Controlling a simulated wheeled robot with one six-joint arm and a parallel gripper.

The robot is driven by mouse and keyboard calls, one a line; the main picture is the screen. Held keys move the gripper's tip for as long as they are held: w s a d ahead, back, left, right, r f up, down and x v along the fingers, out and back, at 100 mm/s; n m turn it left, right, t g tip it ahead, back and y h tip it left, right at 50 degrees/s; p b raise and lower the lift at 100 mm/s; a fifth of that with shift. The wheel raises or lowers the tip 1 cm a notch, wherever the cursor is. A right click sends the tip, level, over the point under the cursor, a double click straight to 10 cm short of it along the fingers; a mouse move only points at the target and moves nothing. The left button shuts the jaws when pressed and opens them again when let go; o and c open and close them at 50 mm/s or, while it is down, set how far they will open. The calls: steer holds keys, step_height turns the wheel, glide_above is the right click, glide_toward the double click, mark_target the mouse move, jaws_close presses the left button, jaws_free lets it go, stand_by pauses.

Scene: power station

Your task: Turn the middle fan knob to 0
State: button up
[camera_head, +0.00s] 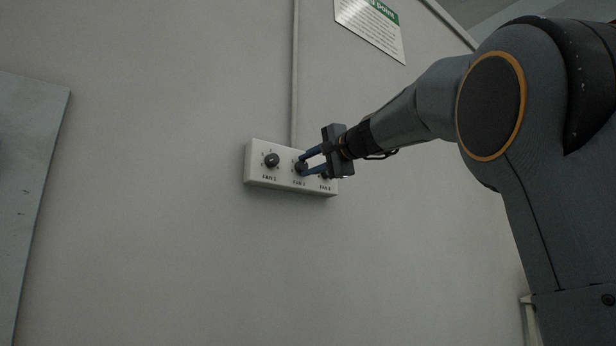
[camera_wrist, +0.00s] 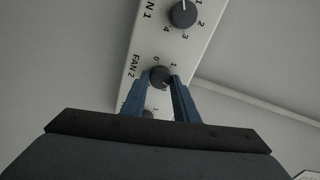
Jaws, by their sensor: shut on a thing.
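A white switch box (camera_head: 284,183) is fixed to the wall with a row of dark round knobs. The middle knob (camera_head: 301,167), above the label FAN 2, sits between the blue fingers of my gripper (camera_head: 303,165). In the wrist view the fingers (camera_wrist: 161,82) are shut on this knob (camera_wrist: 159,75), one on each side. A 0 and a 1 show beside it. Its exact pointer setting is hard to read.
The FAN 1 knob (camera_head: 271,160) is to the left, with its pointer and numbers clear in the wrist view (camera_wrist: 183,13). The right knob (camera_head: 325,174) is partly hidden by my gripper. A conduit (camera_head: 295,75) runs up from the box. A sign (camera_head: 372,28) hangs above.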

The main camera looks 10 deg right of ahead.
steer(key=n+b, duration=0.3)
steer(key=shift+f+n, duration=0.15)
steer(key=shift+n, duration=0.25)
steer(key=n+b, duration=0.2)
steer(key=n, duration=0.1)
steer(key=shift+n, duration=0.3)
steer(key=n+b, duration=0.4)
steer(key=n, duration=0.2)
steer(key=n+b, duration=0.1)
steer(key=n, duration=0.3)
steer(key=shift+a, duration=0.1)
steer(key=n+b, duration=0.1)
steer(key=n, duration=0.2)
steer(key=shift+n+b, duration=0.3)
steer(key=shift+b, duration=0.1)
steer(key=n+b, duration=0.1)
steer(key=n, duration=0.2)
steer(key=shift+n, duration=0.3)
steer(key=shift+n+b, duration=0.35)
steer(key=shift+n, duration=1.15)
